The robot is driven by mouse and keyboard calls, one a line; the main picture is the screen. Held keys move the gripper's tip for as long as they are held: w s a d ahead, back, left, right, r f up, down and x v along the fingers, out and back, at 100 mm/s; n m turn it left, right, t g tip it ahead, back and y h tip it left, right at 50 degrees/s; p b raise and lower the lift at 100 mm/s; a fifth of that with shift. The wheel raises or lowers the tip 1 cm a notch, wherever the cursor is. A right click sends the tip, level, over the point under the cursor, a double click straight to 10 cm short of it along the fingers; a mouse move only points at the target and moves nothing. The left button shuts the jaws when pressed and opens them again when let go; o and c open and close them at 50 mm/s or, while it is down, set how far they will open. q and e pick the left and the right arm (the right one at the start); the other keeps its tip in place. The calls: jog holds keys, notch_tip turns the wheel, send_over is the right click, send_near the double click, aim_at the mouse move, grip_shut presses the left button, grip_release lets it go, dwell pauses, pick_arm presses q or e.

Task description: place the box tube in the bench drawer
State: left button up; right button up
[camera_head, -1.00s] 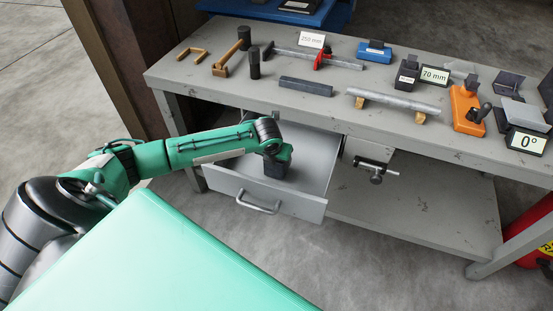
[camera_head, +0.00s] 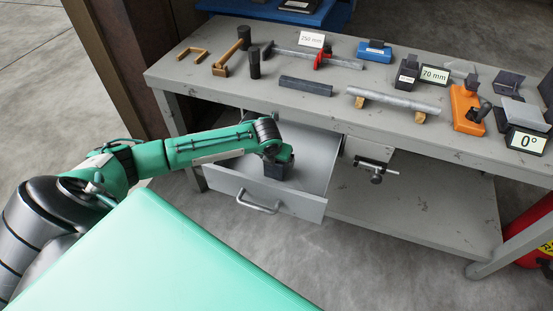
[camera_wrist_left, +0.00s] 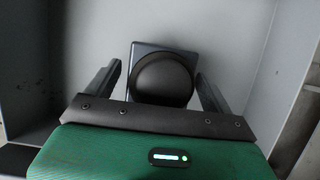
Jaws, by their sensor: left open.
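A short dark square-sided piece, which looks like the box tube (camera_head: 278,171), stands inside the open bench drawer (camera_head: 315,206). In the left wrist view a round black knob-like form (camera_wrist_left: 162,80) covers most of its dark square top (camera_wrist_left: 190,59). My left gripper (camera_head: 280,155) is over the drawer, close above this piece. Its two fingers (camera_wrist_left: 160,88) are spread on either side of the knob, with gaps showing. The lower part of the piece is partly hidden. My right gripper is out of view.
The drawer has a front handle (camera_head: 259,206) and pale side walls. The bench top (camera_head: 240,90) above carries a dark bar (camera_head: 305,86), a round tube on wooden blocks (camera_head: 393,102), an orange tool (camera_head: 467,110) and clamps. A small vise-like fitting (camera_head: 376,170) is right of the drawer.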

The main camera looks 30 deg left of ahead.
pick_arm(q)
jog(key=a+v, duration=0.1)
jog(key=v, duration=1)
jog(key=shift+d, duration=0.5)
jog(key=shift+s, duration=0.1)
